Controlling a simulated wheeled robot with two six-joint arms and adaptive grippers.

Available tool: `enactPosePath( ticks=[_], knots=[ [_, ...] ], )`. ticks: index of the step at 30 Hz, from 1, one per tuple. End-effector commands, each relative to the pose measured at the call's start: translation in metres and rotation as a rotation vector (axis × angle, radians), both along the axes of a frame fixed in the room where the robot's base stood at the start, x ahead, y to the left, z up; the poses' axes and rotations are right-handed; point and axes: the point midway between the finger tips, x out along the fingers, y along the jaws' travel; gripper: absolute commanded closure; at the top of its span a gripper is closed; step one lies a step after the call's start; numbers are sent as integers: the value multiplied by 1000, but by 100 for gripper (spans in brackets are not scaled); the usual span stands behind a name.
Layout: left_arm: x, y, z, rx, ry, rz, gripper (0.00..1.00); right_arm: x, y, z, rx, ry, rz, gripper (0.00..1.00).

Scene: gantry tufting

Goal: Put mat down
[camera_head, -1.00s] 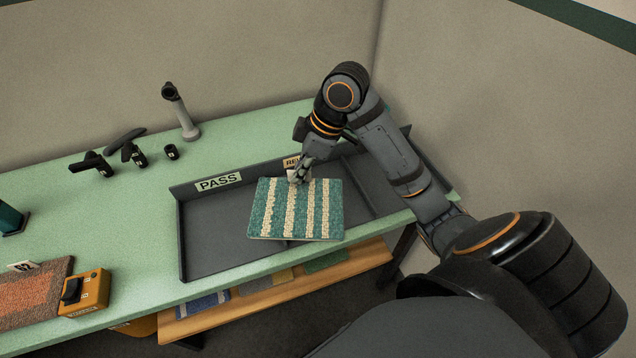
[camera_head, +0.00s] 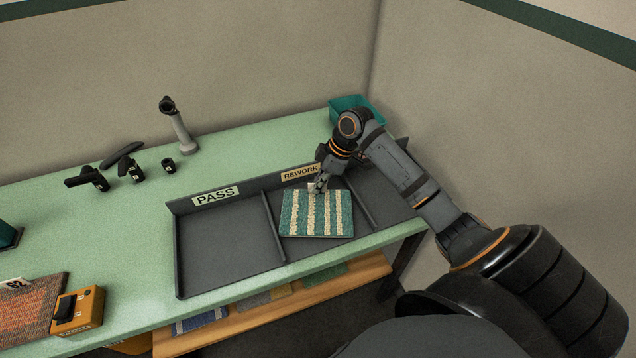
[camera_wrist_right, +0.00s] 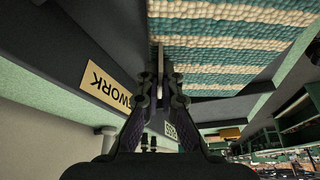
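The mat (camera_head: 316,214), square with teal and cream stripes, is over the REWORK compartment of the grey tray (camera_head: 221,240), between its dividers. It lies about level; I cannot tell whether it touches the tray floor. My right gripper (camera_head: 318,186) is at the mat's back edge, near the REWORK label (camera_head: 300,172). In the right wrist view the gripper (camera_wrist_right: 158,75) has its fingers close together on a thin pale piece at the edge of the striped mat (camera_wrist_right: 225,40). My left gripper is out of view.
The PASS compartment (camera_head: 215,195) to the left is empty. A teal bin (camera_head: 350,103) stands at the table's back right corner. A grey stand (camera_head: 180,130), black tools (camera_head: 88,179), an orange box (camera_head: 76,311) and a reddish mat (camera_head: 28,300) are further left.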

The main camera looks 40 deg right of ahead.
Motion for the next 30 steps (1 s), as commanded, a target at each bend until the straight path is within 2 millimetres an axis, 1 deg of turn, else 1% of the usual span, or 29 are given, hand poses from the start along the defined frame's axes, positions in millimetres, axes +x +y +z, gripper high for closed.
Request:
enactPosePath(
  ticks=[1,10,16,17,25,28,30],
  knots=[
    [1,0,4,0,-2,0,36,0,0,-3,0,0,-1,100],
    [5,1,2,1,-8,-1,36,0,0,-7,-1,-2,0,100],
    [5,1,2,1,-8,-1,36,0,0,-7,-1,-2,0,73],
    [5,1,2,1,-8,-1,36,0,0,-7,-1,-2,0,72],
    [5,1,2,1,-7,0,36,0,0,-6,-1,-2,0,72],
    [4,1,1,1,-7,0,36,-1,-3,2,-4,-3,-1,72],
    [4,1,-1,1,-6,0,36,-3,-8,13,-7,-5,1,72]
  ],
)
